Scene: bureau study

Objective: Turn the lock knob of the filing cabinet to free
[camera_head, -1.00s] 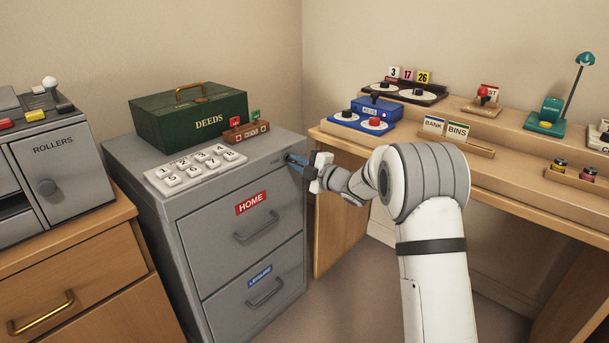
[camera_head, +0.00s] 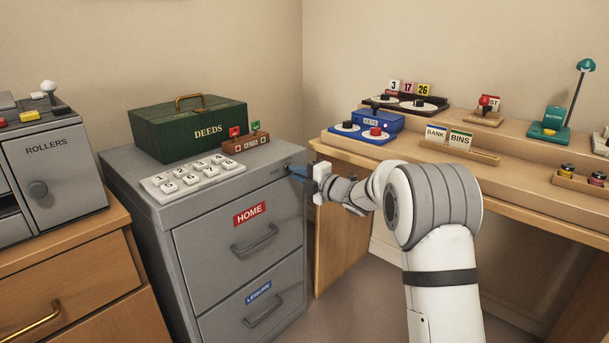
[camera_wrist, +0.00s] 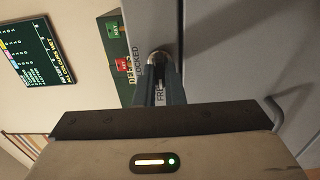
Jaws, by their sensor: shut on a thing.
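The grey filing cabinet (camera_head: 190,236) stands left of my arm, with a red HOME label on its upper drawer and a blue LEISURE label on the lower one. My gripper (camera_head: 298,173) is at the top right corner of the cabinet front, its blue fingers shut on the lock knob. In the wrist view the lock knob (camera_wrist: 158,58) shows as a round metal part at the tips of my gripper (camera_wrist: 161,75). LOCKED is printed on the cabinet beside it, and a label starting FRE is partly hidden by the fingers. Which way the knob points is hidden.
A white keypad (camera_head: 193,175), a green DEEDS box (camera_head: 190,128) and a small brown block (camera_head: 246,141) stand on the cabinet. The wooden desk (camera_head: 480,190) with several devices is at the right. A ROLLERS unit (camera_head: 55,165) is at the left.

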